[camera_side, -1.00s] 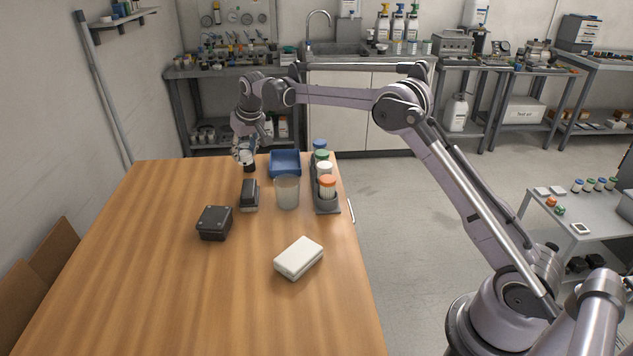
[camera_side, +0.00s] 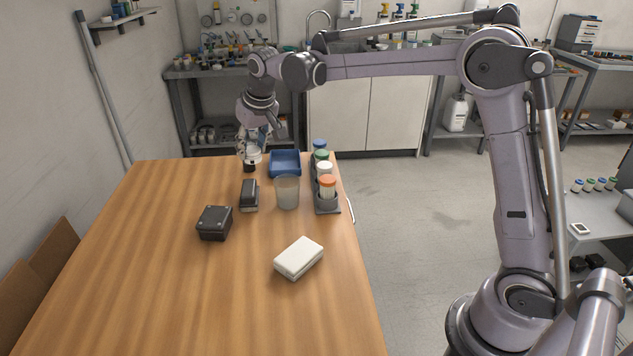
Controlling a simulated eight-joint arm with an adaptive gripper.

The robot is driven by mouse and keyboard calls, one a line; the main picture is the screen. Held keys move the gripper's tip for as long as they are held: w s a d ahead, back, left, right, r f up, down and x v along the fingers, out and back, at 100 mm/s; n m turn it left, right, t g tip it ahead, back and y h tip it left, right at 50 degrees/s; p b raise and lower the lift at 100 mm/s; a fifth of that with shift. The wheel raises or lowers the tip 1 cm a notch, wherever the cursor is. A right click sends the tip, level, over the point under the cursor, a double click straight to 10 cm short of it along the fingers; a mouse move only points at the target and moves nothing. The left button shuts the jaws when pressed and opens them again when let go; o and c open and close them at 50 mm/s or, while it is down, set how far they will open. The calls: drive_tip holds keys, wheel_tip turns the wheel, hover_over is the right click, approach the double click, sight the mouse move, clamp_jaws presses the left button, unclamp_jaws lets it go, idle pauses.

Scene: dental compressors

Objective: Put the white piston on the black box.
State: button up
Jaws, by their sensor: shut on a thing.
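My gripper (camera_side: 252,146) points down over the far left part of the wooden table, left of the blue tray. It is shut on the white piston (camera_side: 251,157), a small pale cylinder with a dark lower part, mostly covered by the fingers. At this size I cannot tell whether the piston touches the table. The black box (camera_side: 214,223) sits nearer the camera and to the left, flat on the table, with nothing on its top.
A dark block with a grey side (camera_side: 249,195) stands between my gripper and the black box. Nearby are a blue tray (camera_side: 285,164), a translucent cup (camera_side: 287,192), a rack (camera_side: 327,206) of capped bottles and a white box (camera_side: 299,258). The table's left and front are clear.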

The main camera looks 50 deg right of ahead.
drive_tip(key=shift+s+a+r, duration=0.15)
drive_tip(key=shift+s+a, duration=0.5)
drive_tip(key=shift+s, duration=0.05)
hover_over(212, 212)
drive_tip(key=s, duration=0.2)
drive_tip(key=f, duration=0.6)
drive_tip(key=shift+w+a+f, duration=0.1)
drive_tip(key=shift+a+f, duration=0.1)
drive_tip(key=shift+f, duration=2.25)
drive_tip(key=shift+f, duration=0.1)
drive_tip(key=o, duration=1.2)
